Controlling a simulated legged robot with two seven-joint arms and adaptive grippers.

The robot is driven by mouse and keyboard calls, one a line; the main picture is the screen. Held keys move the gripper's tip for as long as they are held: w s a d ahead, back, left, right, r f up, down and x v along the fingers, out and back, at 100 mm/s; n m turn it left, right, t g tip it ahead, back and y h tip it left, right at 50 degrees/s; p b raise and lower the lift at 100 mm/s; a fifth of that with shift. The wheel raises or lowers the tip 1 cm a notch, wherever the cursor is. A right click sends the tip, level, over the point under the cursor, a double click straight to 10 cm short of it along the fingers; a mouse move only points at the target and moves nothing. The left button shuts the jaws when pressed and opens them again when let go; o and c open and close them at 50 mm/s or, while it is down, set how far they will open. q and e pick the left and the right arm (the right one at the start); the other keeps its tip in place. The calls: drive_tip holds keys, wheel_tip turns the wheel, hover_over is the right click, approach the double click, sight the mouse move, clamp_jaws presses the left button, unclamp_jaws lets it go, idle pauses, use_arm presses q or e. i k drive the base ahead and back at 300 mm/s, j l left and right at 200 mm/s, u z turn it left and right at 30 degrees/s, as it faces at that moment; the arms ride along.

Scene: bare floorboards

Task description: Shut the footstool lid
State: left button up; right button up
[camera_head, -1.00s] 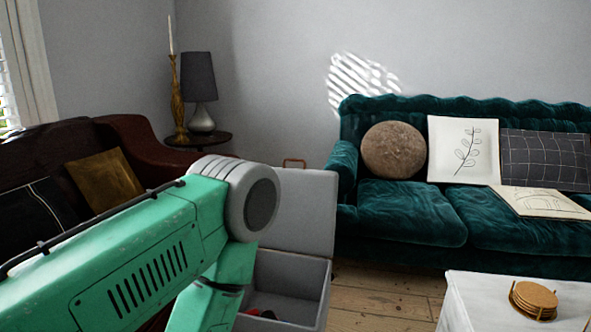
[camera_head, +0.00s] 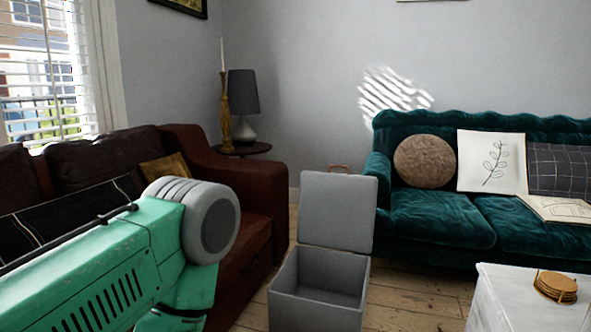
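The grey footstool (camera_head: 317,307) stands on the floorboards in the lower middle of the head view, a box with its lid open. Its lid (camera_head: 337,212) stands nearly upright at the back of the box, with a small brown handle (camera_head: 339,168) at its top edge. The visible inside of the box looks empty. My green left arm comes in from the left, its grey round joint to the left of the footstool and apart from it in the picture. My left gripper is out of the frame. My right arm and gripper do not show.
A brown leather sofa (camera_head: 262,200) stands at left, a green velvet sofa (camera_head: 440,222) behind at right. A white table (camera_head: 510,290) with round coasters (camera_head: 556,286) is at the lower right. Bare floor (camera_head: 412,300) lies between footstool and table.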

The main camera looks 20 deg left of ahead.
sight(337, 212)
drive_tip(key=i+u, duration=0.5)
drive_tip(key=u, duration=0.25)
drive_tip(key=i+u, duration=0.2)
drive_tip(key=u, duration=0.15)
